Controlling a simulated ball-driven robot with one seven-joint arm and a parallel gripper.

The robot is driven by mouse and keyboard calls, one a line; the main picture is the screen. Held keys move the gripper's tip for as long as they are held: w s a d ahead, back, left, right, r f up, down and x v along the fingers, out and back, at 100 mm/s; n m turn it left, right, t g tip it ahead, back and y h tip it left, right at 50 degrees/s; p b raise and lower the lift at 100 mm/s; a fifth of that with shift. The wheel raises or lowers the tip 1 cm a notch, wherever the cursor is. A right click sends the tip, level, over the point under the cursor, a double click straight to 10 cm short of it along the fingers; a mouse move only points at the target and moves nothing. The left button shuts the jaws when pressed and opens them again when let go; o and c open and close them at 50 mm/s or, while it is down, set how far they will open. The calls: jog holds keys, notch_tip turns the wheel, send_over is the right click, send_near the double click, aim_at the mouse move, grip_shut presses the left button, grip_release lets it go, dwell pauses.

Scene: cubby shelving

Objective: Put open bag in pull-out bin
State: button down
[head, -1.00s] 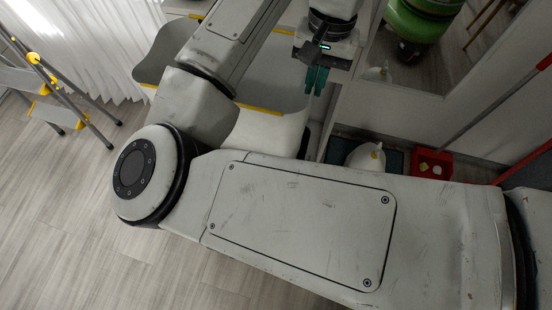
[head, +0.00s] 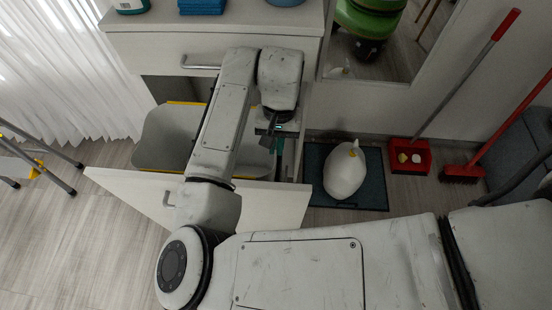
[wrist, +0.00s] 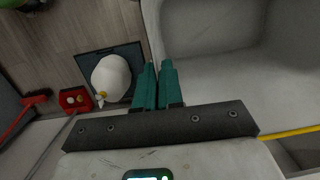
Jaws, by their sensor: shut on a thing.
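A white, rounded bag (head: 345,172) with a yellow tip lies on a dark mat right of the cabinet; it also shows in the wrist view (wrist: 110,78). The pull-out bin (head: 160,145), a grey tub with yellow edging, stands out of the cabinet behind its white front panel (head: 270,203). In the wrist view the tub's pale interior (wrist: 215,75) looks empty where visible. My gripper (head: 277,147) points down at the bin's right side. Its teal fingers (wrist: 158,75) straddle the bin's pale side edge and are shut on it. My arm hides part of the tub.
The counter (head: 225,18) and a drawer with a metal handle stand above the bin. A red dustpan (head: 409,157) and a red broom (head: 462,172) are right of the mat. A stepladder (head: 40,160) stands at the far left. The floor at lower left is clear.

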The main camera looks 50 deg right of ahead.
jog(key=shift+f+b, duration=0.7)
jog(key=shift+f, duration=2.45)
jog(key=c, duration=1.3)
grip_release()
jog(key=r+p, duration=0.1)
jog(key=r, duration=0.3)
jog(key=d+r+p, duration=0.1)
jog(key=r, duration=0.3)
jog(key=r+p, duration=0.1)
jog(key=r, duration=0.3)
jog(key=shift+w+d+r, duration=0.1)
jog(key=shift+w+d, duration=0.1)
jog(key=shift+w, duration=0.05)
